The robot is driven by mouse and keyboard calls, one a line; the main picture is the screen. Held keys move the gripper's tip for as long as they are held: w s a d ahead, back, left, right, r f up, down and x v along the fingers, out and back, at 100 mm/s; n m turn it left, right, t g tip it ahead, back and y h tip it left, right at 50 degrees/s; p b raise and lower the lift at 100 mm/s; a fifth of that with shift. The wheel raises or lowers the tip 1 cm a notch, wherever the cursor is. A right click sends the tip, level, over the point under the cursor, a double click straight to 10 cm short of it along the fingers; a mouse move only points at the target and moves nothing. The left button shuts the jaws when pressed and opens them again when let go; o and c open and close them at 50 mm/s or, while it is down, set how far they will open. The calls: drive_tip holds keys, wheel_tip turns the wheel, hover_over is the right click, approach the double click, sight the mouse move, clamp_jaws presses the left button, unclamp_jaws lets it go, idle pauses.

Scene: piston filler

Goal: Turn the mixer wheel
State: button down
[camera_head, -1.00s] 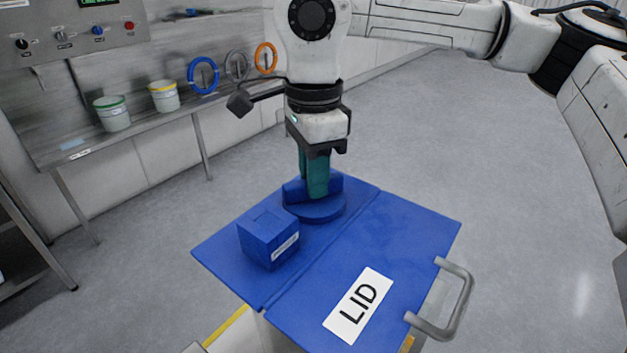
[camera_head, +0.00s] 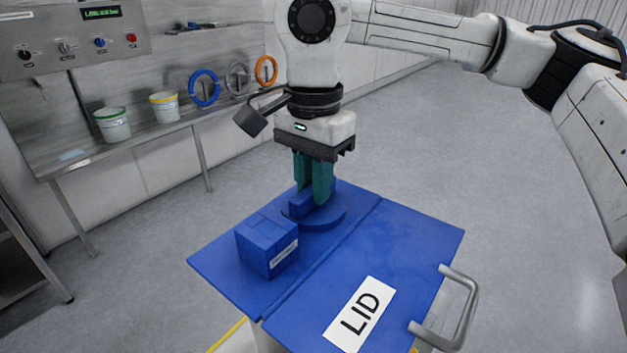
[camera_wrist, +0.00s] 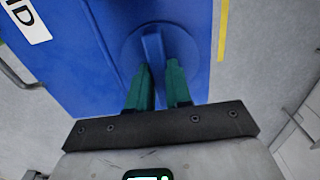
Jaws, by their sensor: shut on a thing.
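The fingers are shut on the raised bar of the wheel. In the wrist view the wheel (camera_wrist: 185,48) shows as a disc, with the bar (camera_wrist: 153,46) running between my gripper's fingertips (camera_wrist: 159,68). The fingers hide part of the bar in the head view.
A blue block-shaped box (camera_head: 267,246) with a white label stands left of the wheel. The lid (camera_head: 410,236) has a LID label and a grey handle (camera_head: 455,310) at right. A bench (camera_head: 140,143) with buckets and rings stands at back left. Grey floor is clear to the right.

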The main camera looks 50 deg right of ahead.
idle(0.3)
drive_tip(key=c, duration=1)
unclamp_jaws()
drive_tip(key=shift+c, duration=0.2)
wheel_tip(320, 180, up, 11)
drive_tip(key=shift+f, duration=0.15)
